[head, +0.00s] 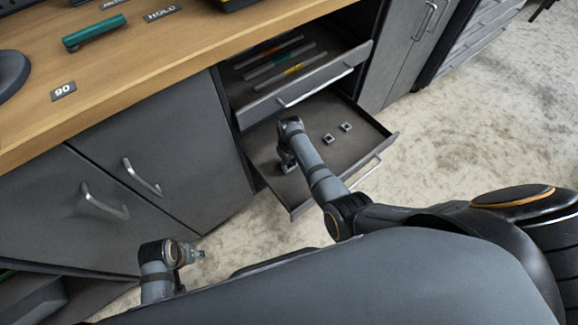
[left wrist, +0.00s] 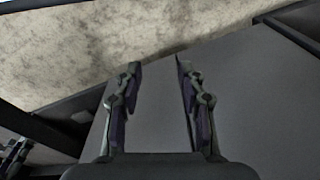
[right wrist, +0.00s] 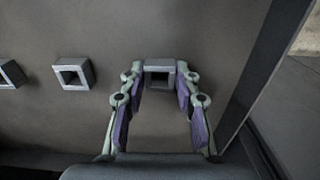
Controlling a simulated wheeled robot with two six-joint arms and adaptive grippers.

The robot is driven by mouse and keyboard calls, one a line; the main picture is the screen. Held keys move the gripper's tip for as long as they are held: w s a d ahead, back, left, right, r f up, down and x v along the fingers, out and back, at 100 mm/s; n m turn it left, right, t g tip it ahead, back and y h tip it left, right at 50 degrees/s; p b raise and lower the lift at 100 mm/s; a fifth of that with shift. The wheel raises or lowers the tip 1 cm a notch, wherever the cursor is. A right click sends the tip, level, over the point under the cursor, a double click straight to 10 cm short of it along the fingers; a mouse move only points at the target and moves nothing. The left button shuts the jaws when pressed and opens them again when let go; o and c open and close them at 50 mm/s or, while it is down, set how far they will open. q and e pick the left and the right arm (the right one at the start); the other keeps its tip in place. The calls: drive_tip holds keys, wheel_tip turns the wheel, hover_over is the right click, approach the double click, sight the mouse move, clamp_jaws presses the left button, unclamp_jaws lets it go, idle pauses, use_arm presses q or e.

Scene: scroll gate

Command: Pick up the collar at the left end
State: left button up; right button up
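Three small grey square collars stand in a row in the open lower drawer (head: 378,152). The head view shows the right end collar (head: 345,127) and the middle collar (head: 328,138) clearly. The left end collar is mostly hidden there by my right gripper (head: 287,164). In the right wrist view that collar (right wrist: 159,73) lies between the fingertips of my right gripper (right wrist: 160,82), which is open with its fingers on either side. The middle collar (right wrist: 73,73) and the other one (right wrist: 10,73) show to its left. My left gripper (left wrist: 159,65) is open and empty, away from the drawer.
An upper drawer (head: 262,106) with several flat coloured-edge items is open above. The wooden worktop (head: 180,55) holds a green handle (head: 93,32) and label plates. The drawer's side wall (right wrist: 262,75) is close to the right of my right gripper.

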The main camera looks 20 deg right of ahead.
sight(290, 168)
clamp_jaws()
drive_tip(key=shift+r, duration=0.1)
